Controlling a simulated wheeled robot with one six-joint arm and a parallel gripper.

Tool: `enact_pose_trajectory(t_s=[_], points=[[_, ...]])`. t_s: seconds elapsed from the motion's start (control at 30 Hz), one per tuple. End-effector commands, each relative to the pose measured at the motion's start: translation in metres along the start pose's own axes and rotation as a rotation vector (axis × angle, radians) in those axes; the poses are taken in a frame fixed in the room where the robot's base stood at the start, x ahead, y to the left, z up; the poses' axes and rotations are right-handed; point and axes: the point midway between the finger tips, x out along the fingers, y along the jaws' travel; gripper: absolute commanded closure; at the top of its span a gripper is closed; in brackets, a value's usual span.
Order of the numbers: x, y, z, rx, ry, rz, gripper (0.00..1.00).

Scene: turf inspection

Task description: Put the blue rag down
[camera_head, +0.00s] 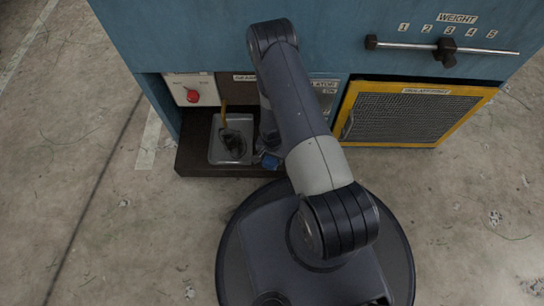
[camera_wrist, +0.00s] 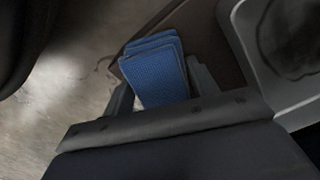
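The blue rag (camera_wrist: 156,72) is folded into layers and sits between the two fingers of my gripper (camera_wrist: 162,88) in the wrist view. The fingers flank it closely and appear shut on it. In the head view a small part of the blue rag (camera_head: 270,161) shows beside my arm, low by the right side of the metal tray. My gripper is mostly hidden behind my arm there. I cannot tell whether the rag touches the dark shelf (camera_head: 197,165) beneath.
A grey metal tray (camera_head: 214,157) holding a dark item with a brown handle (camera_head: 224,112) stands on the shelf. A panel with a red knob (camera_head: 192,96) is behind it. A yellow-framed grille (camera_head: 410,88) is to the right. Bare concrete floor (camera_head: 90,200) lies left.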

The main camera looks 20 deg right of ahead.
Motion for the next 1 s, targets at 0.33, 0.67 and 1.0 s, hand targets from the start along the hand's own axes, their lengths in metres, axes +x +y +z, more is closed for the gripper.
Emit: enact_pose_trajectory(t_s=[0.33, 0.67, 1.0], points=[[-0.001, 0.0, 0.0, 0.0, 0.0, 0.0, 0.24], [-0.02, -0.001, -0.001, 0.0, 0.001, -0.001, 0.24], [-0.094, 0.0, -0.001, 0.0, 0.001, -0.001, 0.24]])
